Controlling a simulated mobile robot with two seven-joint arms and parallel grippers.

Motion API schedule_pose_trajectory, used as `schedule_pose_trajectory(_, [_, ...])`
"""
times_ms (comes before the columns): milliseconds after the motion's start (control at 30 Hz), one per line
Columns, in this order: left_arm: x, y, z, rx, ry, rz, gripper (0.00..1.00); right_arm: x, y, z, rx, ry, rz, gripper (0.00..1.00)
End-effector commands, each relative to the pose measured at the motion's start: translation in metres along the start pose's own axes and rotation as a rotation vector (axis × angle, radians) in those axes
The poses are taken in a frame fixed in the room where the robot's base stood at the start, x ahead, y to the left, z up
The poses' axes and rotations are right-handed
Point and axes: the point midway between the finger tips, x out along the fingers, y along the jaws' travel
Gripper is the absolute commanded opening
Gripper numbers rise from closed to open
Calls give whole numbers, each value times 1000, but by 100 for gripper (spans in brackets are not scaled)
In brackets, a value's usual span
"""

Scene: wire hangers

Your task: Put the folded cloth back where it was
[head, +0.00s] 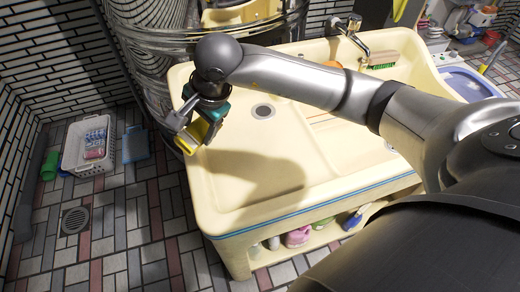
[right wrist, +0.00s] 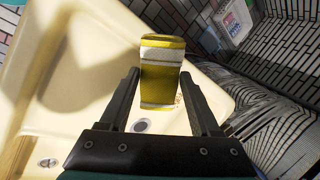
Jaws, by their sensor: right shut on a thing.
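The folded cloth (head: 196,131) is yellow with a white band. It is held in my right gripper (head: 190,136), above the left end of the cream sink (head: 240,190). In the right wrist view the cloth (right wrist: 161,88) stands up between the two dark fingers of the right gripper (right wrist: 160,76), which are shut on it. The sink basin lies beneath, apart from the cloth, with a round drain (right wrist: 141,126). In the head view the gripper's teal body hides part of the cloth. My left gripper is not in view.
A faucet (head: 352,28) and a green brush (head: 382,60) are at the sink's back. A silver cylinder (head: 165,60) stands behind its left end. A white basket (head: 72,150) and blue board (head: 137,146) are on the floor. Bottles (head: 298,236) sit on the shelf below.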

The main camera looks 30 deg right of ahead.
Motion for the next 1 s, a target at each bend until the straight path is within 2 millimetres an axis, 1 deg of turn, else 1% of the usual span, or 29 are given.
schedule_pose_trajectory(33, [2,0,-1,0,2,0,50,-3,-1,-21,68,42,55,19])
schedule_pose_trajectory(133, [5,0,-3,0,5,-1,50,-12,4,-60,228,100,178,19])
schedule_pose_trajectory(200, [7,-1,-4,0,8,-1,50,-24,8,-87,340,126,248,19])
schedule_pose_trajectory(300, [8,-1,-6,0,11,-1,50,-40,14,-116,466,147,315,19])
schedule_pose_trajectory(400, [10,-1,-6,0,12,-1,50,-53,18,-134,552,157,356,19])
schedule_pose_trajectory(467, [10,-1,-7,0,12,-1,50,-58,19,-140,583,160,371,19])
schedule_pose_trajectory(533, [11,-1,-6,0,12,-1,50,-58,22,-144,603,161,382,19])
schedule_pose_trajectory(567, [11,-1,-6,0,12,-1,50,-55,24,-146,608,161,385,19])
schedule_pose_trajectory(667, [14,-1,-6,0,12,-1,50,-38,33,-147,612,161,389,19])
schedule_pose_trajectory(1000, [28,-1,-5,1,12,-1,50,47,69,-149,609,159,387,19])
